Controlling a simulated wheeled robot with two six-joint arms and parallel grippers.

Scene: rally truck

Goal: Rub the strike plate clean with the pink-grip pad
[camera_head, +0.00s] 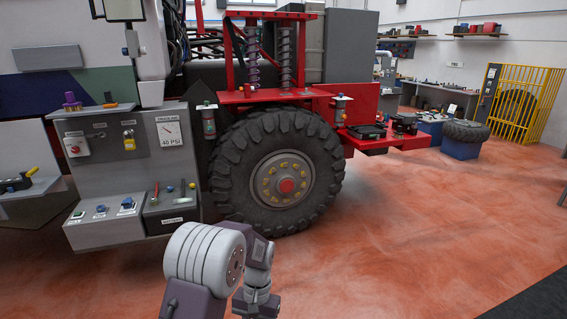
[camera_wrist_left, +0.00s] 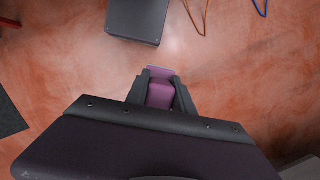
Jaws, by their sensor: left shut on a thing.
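My left gripper (camera_wrist_left: 161,79) is shut on a pink-purple block, the grip of the pad (camera_wrist_left: 160,95). A thin pinkish flat part shows just beyond the fingertips in the left wrist view. The pad hangs over the reddish floor, apart from other things there. In the head view one of my arms fills the bottom middle, and its gripper end is cut off by the lower edge. I cannot pick out the strike plate for certain in either view. My right gripper is not in view.
The truck's big tyre (camera_head: 280,172) stands ahead, beside a grey panel (camera_head: 90,160) with a gauge, switches and a tool tray (camera_head: 172,222). A red shelf (camera_head: 385,141) juts out right of the tyre. A dark box (camera_wrist_left: 137,20) lies below the left wrist. Open floor extends right.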

